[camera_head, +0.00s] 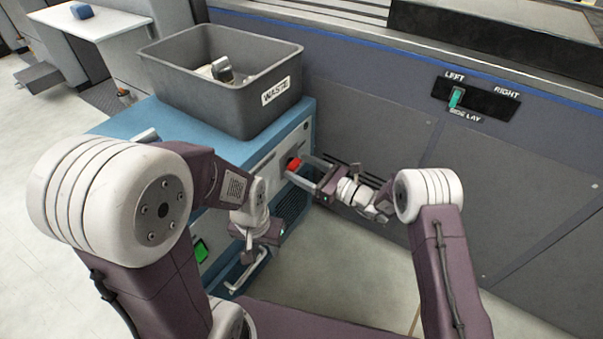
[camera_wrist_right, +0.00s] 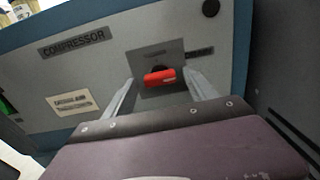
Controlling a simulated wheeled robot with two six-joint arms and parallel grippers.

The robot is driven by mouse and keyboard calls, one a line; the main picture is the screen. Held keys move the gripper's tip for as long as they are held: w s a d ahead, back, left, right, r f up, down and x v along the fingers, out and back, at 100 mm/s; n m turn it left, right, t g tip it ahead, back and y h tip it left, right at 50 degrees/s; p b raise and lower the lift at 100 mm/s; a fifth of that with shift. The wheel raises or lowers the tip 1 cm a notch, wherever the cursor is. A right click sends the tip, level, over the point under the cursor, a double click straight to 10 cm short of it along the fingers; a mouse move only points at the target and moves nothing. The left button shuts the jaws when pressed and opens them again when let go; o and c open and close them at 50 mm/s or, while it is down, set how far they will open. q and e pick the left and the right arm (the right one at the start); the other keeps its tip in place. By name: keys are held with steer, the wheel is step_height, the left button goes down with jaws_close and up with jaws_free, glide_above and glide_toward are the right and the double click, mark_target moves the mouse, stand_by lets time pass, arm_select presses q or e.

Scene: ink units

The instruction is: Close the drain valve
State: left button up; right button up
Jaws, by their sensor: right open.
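The drain valve is a red handle (camera_head: 294,164) on the front of the blue and grey compressor (camera_head: 222,158). In the right wrist view the red handle (camera_wrist_right: 160,77) lies roughly level, in front of a grey plate. My right gripper (camera_head: 296,167) is open, with its two fingers at either side of the handle. In the wrist view the handle shows between the fingertips (camera_wrist_right: 162,84); I cannot tell whether they touch it. My left gripper (camera_head: 229,275) looks open and empty, low in front of the compressor, near a green switch (camera_head: 201,250).
A grey WASTE bin (camera_head: 190,99) with items inside stands on the compressor. A grey wall panel (camera_head: 500,190) with a LEFT/RIGHT lever (camera_head: 456,98) stands close on the right. A COMPRESSOR label (camera_wrist_right: 75,45) is left of the valve. Floor (camera_head: 350,270) is clear between my arms.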

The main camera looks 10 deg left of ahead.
steer(key=c, duration=1.4)
